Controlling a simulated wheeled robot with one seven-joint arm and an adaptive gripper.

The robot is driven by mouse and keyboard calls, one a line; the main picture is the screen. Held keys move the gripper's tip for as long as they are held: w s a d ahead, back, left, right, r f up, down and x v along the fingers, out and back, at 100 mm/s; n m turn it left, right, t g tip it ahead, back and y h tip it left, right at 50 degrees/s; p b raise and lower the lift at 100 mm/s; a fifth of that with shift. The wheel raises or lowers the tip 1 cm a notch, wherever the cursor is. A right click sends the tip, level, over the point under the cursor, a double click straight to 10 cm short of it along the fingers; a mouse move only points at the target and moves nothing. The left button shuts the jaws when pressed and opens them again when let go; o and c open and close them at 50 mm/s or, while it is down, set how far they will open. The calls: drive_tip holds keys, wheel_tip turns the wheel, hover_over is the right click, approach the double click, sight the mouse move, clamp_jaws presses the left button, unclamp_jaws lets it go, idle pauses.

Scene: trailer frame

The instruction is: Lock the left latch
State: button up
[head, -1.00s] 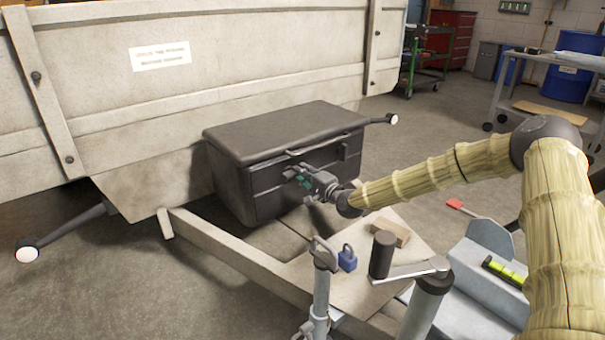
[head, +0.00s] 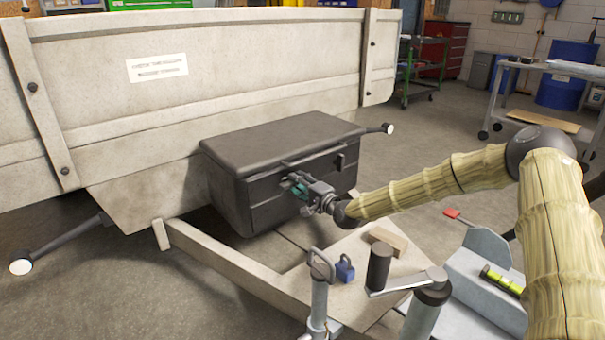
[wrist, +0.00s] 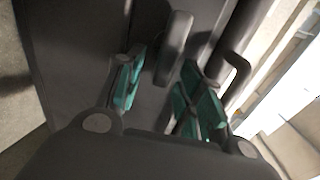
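The dark storage box (head: 262,190) stands shut against the trailer's front panel. My gripper (head: 294,185) is at the left part of its front face, and its teal fingers hide the left latch there. In the wrist view my gripper (wrist: 157,92) is open. A dark elongated latch piece (wrist: 176,45) lies ahead of the gap between the fingers, seemingly apart from both; contact cannot be judged surely. A curved dark handle (wrist: 238,72) shows close to the right finger. The right latch (head: 340,162) is visible on the box front, clear of my gripper.
Below the box, the trailer frame (head: 225,258) carries a wooden block (head: 389,239) and a blue padlock (head: 345,270). A jack post with a crank (head: 400,280) stands nearer. Floor is open left of the frame.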

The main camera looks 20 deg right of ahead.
drive_tip(key=shift+r, duration=0.1)
drive_tip(key=n+b, duration=0.1)
drive_tip(key=n, duration=0.3)
drive_tip(key=a+r+n+b, duration=0.1)
drive_tip(key=n+b, duration=0.1)
drive_tip(key=n, duration=0.2)
drive_tip(key=r+n+b, duration=0.1)
drive_tip(key=n, duration=0.4)
drive_tip(key=shift+s+a, duration=0.25)
drive_tip(key=shift+a, duration=0.05)
drive_tip(key=n+b, duration=0.1)
drive_tip(key=b, duration=0.1)
drive_tip(key=n+b, duration=0.2)
drive_tip(key=a+n+b, duration=0.1)
drive_tip(key=n+b, duration=0.1)
drive_tip(key=shift+s+r+b, duration=0.25)
drive_tip(key=shift+b, duration=0.15)
drive_tip(key=r+p+v, duration=0.1)
drive_tip(key=p+v, duration=0.5)
drive_tip(key=v, duration=0.5)
wheel_tip(320, 180, up, 26)
drive_tip(key=p, duration=2.5)
drive_tip(key=shift+f+p, duration=0.15)
drive_tip(key=shift+p, duration=0.25)
